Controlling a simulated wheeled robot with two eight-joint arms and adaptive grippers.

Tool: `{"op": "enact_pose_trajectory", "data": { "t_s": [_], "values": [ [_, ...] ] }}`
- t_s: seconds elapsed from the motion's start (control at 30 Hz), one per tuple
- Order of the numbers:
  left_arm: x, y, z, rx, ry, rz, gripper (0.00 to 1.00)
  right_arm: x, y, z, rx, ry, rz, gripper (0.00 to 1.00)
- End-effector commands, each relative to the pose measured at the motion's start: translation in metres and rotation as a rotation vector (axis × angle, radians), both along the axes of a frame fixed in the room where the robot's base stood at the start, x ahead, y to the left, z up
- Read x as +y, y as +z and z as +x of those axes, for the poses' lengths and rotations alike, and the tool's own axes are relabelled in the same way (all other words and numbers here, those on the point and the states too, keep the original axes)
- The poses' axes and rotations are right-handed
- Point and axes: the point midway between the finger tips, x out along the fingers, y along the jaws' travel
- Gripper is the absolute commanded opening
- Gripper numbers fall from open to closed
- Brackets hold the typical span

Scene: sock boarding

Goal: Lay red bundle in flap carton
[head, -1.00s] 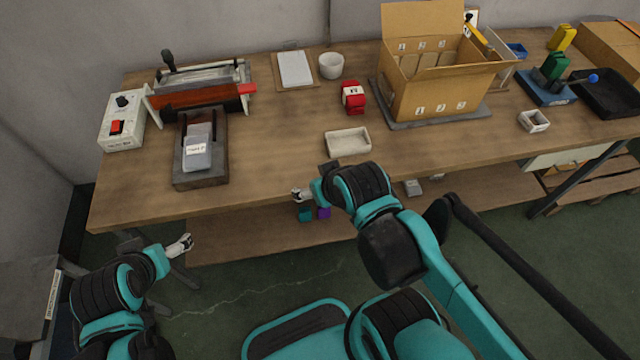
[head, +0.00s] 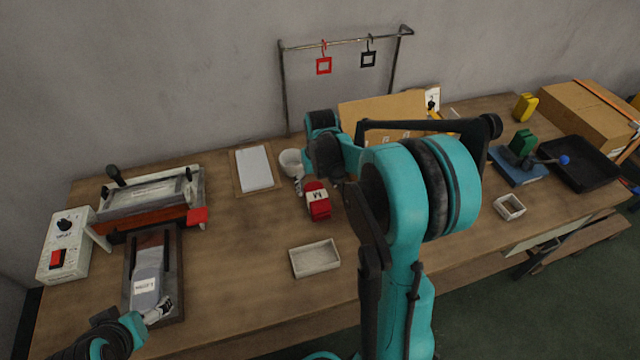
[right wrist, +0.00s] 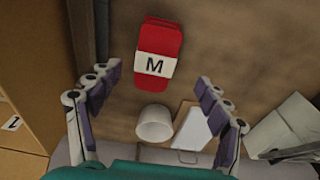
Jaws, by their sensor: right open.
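The red bundle (head: 317,203) with a white band marked M stands on the table; it also shows in the right wrist view (right wrist: 160,42). My right gripper (head: 316,182) is open just behind and above the bundle. In the right wrist view its spread fingers (right wrist: 160,90) frame the space short of the bundle, touching nothing I can see. The flap carton (head: 385,112) is mostly hidden behind my right arm; its cardboard side shows at the left of the right wrist view (right wrist: 25,95). My left gripper (head: 163,308) is by the grey board fixture; its jaw state is unclear.
A white cup (head: 291,161) and a white pad (head: 254,168) lie behind the bundle. An empty pale tray (head: 315,259) is in front. The press (head: 150,200) and the board fixture (head: 150,275) stand left. A rack (head: 285,90) with hanging tags rises behind.

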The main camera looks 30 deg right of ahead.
Motion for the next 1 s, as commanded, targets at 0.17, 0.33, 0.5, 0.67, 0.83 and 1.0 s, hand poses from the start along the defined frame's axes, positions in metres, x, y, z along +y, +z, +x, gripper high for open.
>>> {"op": "enact_pose_trajectory", "data": {
  "t_s": [0.17,0.33,0.5,0.67,0.83,1.0],
  "values": [
    [0.000,-0.002,0.000,0.000,0.000,0.000,0.89,-0.007,-0.015,0.005,0.018,-0.007,0.005,0.78],
    [0.000,-0.009,0.000,0.000,0.000,0.000,0.89,-0.007,-0.035,0.007,0.017,-0.007,0.005,0.78],
    [0.000,-0.018,0.000,0.000,0.000,0.000,0.89,-0.008,-0.051,0.011,0.016,-0.007,0.005,0.78],
    [0.000,-0.030,0.000,0.000,0.000,0.000,0.89,-0.009,-0.077,0.015,0.016,-0.007,0.005,0.78],
    [0.000,-0.033,0.000,0.000,0.000,0.000,0.89,-0.009,-0.086,0.016,0.016,-0.007,0.005,0.78],
    [0.000,-0.031,0.000,0.000,0.000,0.000,0.89,-0.009,-0.084,0.016,0.016,-0.007,0.005,0.70]
  ]
}}
